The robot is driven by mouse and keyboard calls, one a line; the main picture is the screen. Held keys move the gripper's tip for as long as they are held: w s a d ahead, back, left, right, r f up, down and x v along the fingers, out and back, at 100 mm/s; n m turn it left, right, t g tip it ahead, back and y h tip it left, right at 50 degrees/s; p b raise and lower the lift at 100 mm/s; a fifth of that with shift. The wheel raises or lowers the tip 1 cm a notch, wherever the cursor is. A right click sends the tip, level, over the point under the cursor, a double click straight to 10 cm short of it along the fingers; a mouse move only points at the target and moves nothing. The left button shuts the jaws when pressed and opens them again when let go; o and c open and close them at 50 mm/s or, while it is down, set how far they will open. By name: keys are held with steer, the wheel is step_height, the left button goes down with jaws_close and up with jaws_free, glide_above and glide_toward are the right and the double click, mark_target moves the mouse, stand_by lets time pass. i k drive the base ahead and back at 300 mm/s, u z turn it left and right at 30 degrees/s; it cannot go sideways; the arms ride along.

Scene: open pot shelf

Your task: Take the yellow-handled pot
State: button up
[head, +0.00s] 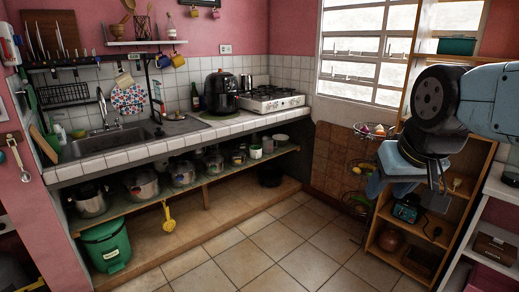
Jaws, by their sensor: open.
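Several metal pots stand in a row on the open shelf under the tiled counter, among them a large pot (88,200) at the left, a second pot (142,187) and a smaller pot (182,173). They are small and shaded here, and I cannot tell which one has yellow handles. A yellow ladle-like utensil (169,219) hangs below the shelf's front edge. My gripper (405,186) is open and points down at the right, in front of a wooden shelf unit. It is well apart from the pots, and nothing shows between its fingers.
A green bucket (106,246) stands below the shelf at the left. Above are the sink (110,143), a black air fryer (220,93) and a stove (268,99). A wooden shelf unit (378,241) stands behind my gripper. The tiled floor (250,245) in the middle is clear.

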mark_target(237, 158)
steer(key=z, duration=0.15)
steer(key=i, duration=3.25)
steer(key=u, duration=0.45)
